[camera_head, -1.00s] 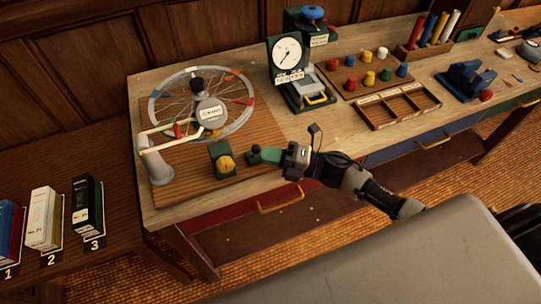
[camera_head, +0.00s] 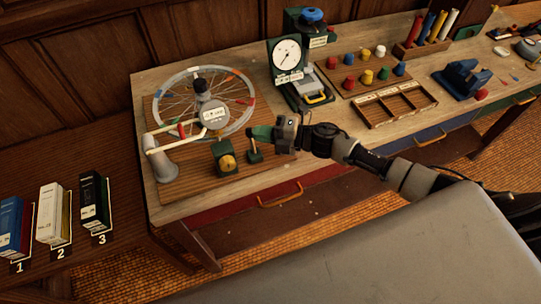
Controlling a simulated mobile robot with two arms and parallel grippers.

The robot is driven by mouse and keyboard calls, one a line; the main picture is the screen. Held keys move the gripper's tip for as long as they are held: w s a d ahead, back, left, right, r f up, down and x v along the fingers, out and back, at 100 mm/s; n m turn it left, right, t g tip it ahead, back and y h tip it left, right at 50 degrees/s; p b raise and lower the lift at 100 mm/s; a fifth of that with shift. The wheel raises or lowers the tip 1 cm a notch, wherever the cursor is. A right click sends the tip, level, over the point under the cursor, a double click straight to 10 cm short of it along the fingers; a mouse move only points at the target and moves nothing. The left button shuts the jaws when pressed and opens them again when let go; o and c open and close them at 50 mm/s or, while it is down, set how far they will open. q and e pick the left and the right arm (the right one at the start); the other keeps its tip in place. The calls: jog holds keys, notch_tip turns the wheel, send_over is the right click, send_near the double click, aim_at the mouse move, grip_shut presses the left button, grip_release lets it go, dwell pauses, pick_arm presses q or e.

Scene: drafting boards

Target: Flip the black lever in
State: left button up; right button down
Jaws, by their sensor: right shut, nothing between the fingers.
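A small upright dark lever (camera_head: 254,152) stands on the front of the wooden board, right of the green box with a yellow knob (camera_head: 226,162). Its colour and exact tilt are hard to tell at this size. My right gripper (camera_head: 254,133), with green fingers, reaches in from the right. It is shut and empty, just above and behind the lever in the picture. I cannot tell whether the fingertips touch it. My left gripper is not in view.
A spoked wheel (camera_head: 242,117) with a black hub knob and a grey post (camera_head: 161,166) stand on the board (camera_head: 190,190). A dial gauge (camera_head: 287,58), a rack of coloured pegs (camera_head: 347,84) and an open divided tray (camera_head: 378,123) lie behind and right.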

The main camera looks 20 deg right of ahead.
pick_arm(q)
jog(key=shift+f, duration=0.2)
pick_arm(e)
jog(key=shift+w, duration=0.4)
dwell(0.3)
